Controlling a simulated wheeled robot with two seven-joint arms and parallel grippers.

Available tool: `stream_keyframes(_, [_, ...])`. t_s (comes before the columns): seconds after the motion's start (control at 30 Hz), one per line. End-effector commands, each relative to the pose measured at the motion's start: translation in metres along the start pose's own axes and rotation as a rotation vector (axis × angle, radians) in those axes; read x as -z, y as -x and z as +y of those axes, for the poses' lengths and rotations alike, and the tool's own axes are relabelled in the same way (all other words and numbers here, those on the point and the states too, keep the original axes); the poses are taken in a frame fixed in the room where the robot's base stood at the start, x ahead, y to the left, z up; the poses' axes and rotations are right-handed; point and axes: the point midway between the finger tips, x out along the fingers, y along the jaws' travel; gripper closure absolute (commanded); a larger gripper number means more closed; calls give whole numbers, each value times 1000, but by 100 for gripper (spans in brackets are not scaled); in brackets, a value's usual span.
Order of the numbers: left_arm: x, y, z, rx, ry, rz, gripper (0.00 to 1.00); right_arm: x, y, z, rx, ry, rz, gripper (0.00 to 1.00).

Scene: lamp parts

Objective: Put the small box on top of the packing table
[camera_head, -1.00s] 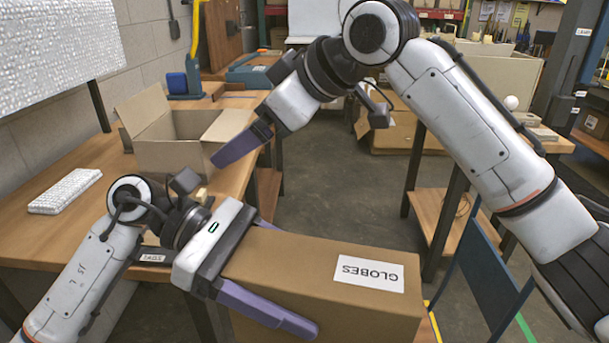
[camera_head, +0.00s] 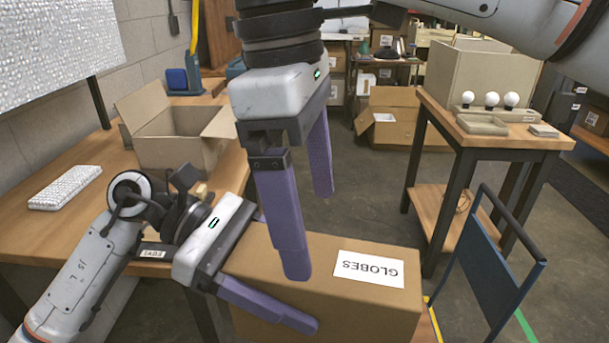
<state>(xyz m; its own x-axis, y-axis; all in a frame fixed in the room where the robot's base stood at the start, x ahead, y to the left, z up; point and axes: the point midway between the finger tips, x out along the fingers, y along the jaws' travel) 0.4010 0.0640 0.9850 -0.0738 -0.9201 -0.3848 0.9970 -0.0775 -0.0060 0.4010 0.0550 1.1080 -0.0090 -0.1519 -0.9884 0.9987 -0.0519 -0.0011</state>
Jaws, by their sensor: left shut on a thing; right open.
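A closed brown box labelled "GLOBES" (camera_head: 385,300) is at the bottom middle, beside the wooden packing table (camera_head: 60,236) on the left. My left gripper (camera_head: 283,272) is shut on the left end of this box, one purple finger along its near side and the other mostly hidden behind it. What supports the box underneath is mostly hidden. My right gripper (camera_head: 311,235) is open and points down over the box. Its nearer finger overlaps the box top in the picture; I cannot tell whether it touches.
On the packing table are an open carton (camera_head: 178,138) and a white keyboard-like block (camera_head: 65,187). A side table (camera_head: 530,137) with white bulbs stands at the right. A blue cart handle (camera_head: 490,262) rises at the lower right. Open floor lies between the tables.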

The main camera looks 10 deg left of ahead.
Motion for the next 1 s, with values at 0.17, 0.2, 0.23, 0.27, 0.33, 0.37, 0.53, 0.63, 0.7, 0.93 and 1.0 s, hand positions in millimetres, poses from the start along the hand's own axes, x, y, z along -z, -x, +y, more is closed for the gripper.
stream_keyframes(0.17, [-3, 1, 0, -2, -3, -6, 80, -1, -36, 0, 1, 0, 0, 8])
stream_keyframes(0.2, [-3, 1, 0, -2, -3, -6, 80, -1, -44, 0, 1, 0, -1, 8])
stream_keyframes(0.23, [-3, 1, 0, -2, -3, -6, 80, 0, -49, 0, 0, 2, 0, 8])
stream_keyframes(0.27, [-3, 1, 0, -2, -3, -6, 80, -1, -53, 0, 1, 1, -1, 8])
stream_keyframes(0.33, [-3, 1, 0, -2, -3, -6, 80, 0, -63, 0, 0, 1, 0, 8])
stream_keyframes(0.37, [-3, 1, 0, -2, -3, -6, 80, 0, -67, 0, 0, 0, 1, 8])
stream_keyframes(0.53, [-3, 1, 0, -2, -3, -6, 80, 0, -81, 0, 0, 0, 2, 8])
stream_keyframes(0.63, [-3, 1, 0, -2, -3, -6, 80, 0, -84, 0, 0, 1, 2, 8])
stream_keyframes(0.7, [-3, 1, 0, -2, -3, -6, 80, 0, -84, 0, 0, 1, 2, 8])
stream_keyframes(0.93, [-3, 1, 0, -2, -3, -6, 80, 0, -84, 0, 0, 1, 3, 18])
stream_keyframes(1.0, [-3, 1, 0, -2, -3, -6, 80, 0, -84, 0, -1, 1, 3, 30])
